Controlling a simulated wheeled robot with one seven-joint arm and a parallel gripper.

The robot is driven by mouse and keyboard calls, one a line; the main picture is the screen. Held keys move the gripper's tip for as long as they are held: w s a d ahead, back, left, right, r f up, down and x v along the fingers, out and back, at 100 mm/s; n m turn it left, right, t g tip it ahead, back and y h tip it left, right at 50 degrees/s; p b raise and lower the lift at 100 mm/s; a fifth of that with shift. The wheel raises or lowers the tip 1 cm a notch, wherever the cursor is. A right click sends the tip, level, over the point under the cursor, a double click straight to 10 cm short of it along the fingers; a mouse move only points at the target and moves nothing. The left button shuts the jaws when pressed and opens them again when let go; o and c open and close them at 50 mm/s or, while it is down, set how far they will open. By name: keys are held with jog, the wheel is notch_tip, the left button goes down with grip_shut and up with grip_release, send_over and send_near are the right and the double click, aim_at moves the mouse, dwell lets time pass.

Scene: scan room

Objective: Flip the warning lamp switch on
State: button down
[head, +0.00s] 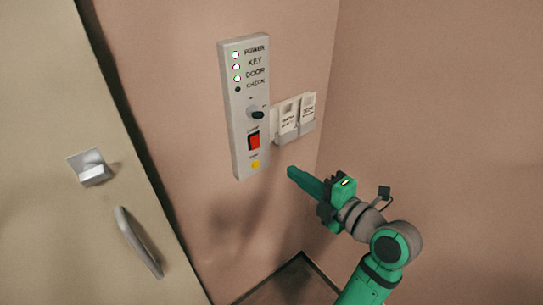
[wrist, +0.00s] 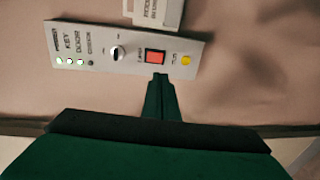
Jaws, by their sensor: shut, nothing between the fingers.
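The red rocker switch (head: 254,142) is set in the lower part of a grey wall panel (head: 236,110), with a small label above it. In the wrist view the red switch (wrist: 155,57) lies just beyond the tips of my gripper (wrist: 159,76). In the head view my gripper (head: 291,171) is shut and empty, to the lower right of the switch and apart from it. Whether the fingertips touch the panel in the wrist view I cannot tell. Which way the switch is tipped is too small to tell.
Above the switch are a dark key knob (head: 257,114) and a column of indicator lights; the top three are lit, CHECK is dark. A yellow button (head: 255,164) sits below. A card holder (head: 293,117) is to the right. A door handle (head: 138,243) is at left.

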aim_at(257, 147)
jog(key=x, duration=1.3)
jog(key=shift+w+a, duration=0.25)
jog(key=shift+w, duration=0.1)
jog(key=shift+f, duration=0.1)
